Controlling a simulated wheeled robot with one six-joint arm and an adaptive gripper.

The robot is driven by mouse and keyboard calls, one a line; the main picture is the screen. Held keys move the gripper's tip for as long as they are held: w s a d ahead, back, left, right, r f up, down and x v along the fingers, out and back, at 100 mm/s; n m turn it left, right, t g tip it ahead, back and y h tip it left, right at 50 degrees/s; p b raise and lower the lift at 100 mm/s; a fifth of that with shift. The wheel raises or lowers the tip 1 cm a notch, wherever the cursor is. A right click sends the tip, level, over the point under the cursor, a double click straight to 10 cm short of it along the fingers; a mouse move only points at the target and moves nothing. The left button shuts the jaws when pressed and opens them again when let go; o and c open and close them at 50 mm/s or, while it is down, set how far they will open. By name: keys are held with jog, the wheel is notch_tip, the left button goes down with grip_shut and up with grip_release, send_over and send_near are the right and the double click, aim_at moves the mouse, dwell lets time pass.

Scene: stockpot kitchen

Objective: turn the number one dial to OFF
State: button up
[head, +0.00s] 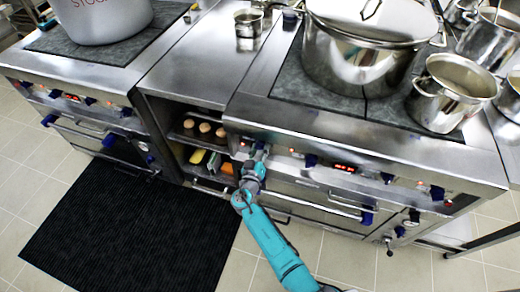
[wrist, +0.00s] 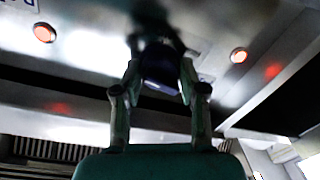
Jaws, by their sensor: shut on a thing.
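My gripper (head: 257,156) is at the left end of the right-hand stove's front panel (head: 330,160), reaching up from below. In the wrist view my gripper (wrist: 160,80) has its two fingers on either side of a dark blue dial (wrist: 161,66), shut on it. The dial is mostly hidden by my gripper in the head view. Its number and OFF mark cannot be read; it is dark around it. Red lights glow left (wrist: 44,33) and right (wrist: 238,56) of the dial in the wrist view.
Another blue dial (head: 311,160) sits to the right on the same panel, beside a red display (head: 345,168). Oven handles stick out below. A large steel pot (head: 350,55) stands on the stove. Open shelves with eggs (head: 205,128) are at left. A black mat (head: 130,235) covers the floor.

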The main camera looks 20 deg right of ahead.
jog(key=n, duration=0.5)
jog(key=shift+r, duration=0.1)
jog(key=n, duration=0.4)
jog(key=shift+r+n+g, duration=0.1)
jog(key=shift+n+g, duration=0.2)
jog(key=shift+g, duration=0.1)
jog(key=n, duration=0.5)
jog(key=shift+r+h, duration=0.1)
jog(key=shift+h, duration=0.3)
jog(key=shift+n, duration=2.1)
jog(key=o, duration=1.1)
jog(key=shift+w, duration=0.1)
jog(key=shift+o, duration=0.2)
jog(key=shift+a, duration=0.1)
